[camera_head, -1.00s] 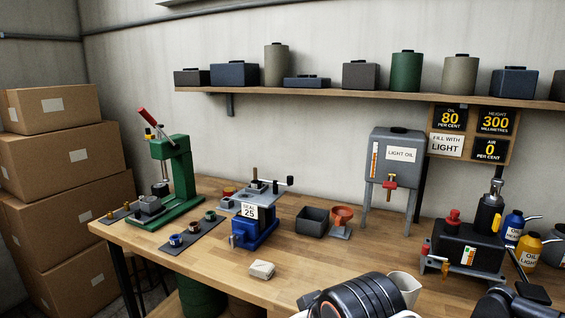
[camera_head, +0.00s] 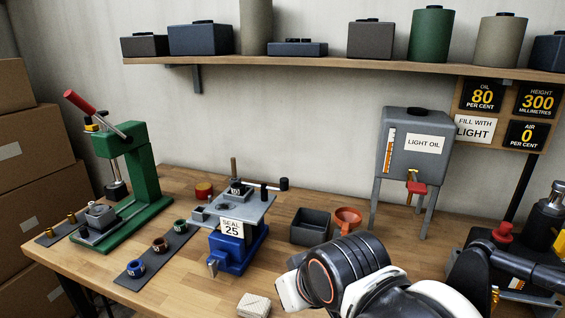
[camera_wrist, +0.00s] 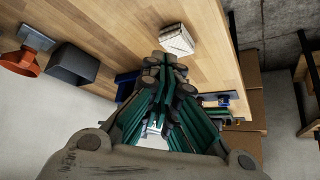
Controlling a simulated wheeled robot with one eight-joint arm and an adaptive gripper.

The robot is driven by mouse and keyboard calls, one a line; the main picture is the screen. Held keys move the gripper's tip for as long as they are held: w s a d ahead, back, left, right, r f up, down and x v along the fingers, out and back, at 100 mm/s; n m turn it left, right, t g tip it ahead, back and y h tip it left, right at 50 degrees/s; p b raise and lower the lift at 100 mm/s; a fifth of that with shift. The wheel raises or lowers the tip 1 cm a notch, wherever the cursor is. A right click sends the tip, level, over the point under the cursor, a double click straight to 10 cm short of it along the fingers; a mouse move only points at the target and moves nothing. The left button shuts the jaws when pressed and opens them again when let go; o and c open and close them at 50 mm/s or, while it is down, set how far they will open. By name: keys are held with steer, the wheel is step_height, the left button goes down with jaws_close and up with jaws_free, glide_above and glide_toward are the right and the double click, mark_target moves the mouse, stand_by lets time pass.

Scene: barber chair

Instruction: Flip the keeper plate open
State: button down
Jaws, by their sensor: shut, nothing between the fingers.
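I cannot tell for sure which part is the keeper plate. A flat grey plate (camera_head: 256,208) lies level on top of a blue clamp-like fixture (camera_head: 236,251) in the head view. A white tag (camera_head: 231,229) reading "SEAL 25" is on the fixture's front, and a post and a black-ended lever stand on and beside the plate. In the wrist view my gripper (camera_wrist: 168,62) is shut and empty, above the bench. A blue part (camera_wrist: 125,84) shows partly hidden behind its fingers. In the head view my arm covers the bench's front right; the fingers are not visible there.
A pale block (camera_head: 253,304) lies near the bench's front edge. A grey bin (camera_head: 311,228) and an orange funnel (camera_head: 348,218) stand right of the fixture. A green press (camera_head: 147,170) and a mat with rings (camera_head: 160,253) are left. A light-oil tank (camera_head: 412,145) stands behind.

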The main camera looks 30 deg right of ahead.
steer(key=w+d+r+m+g+h+p, duration=0.1)
steer(key=w+d+r+p, duration=0.3)
steer(key=w+r+p, duration=0.65)
steer(key=w+d+r+m+g+p, duration=0.2)
steer(key=w+d+r+p, duration=0.2)
steer(key=w+r+p, duration=0.7)
steer(key=w+d+p, duration=0.4)
steer(key=w+p, duration=0.2)
steer(key=p, duration=0.2)
steer(key=shift+w+d+m+g+p, duration=0.25)
steer(key=shift+d+m+g+p, duration=0.05)
steer(key=shift+m+p, duration=0.1)
steer(key=shift+f, duration=0.1)
step_height(320, 180, down, 9)
steer(key=shift+s+a+f, duration=0.15)
steer(key=shift+s+f, duration=0.05)
steer(key=shift+s, duration=0.1)
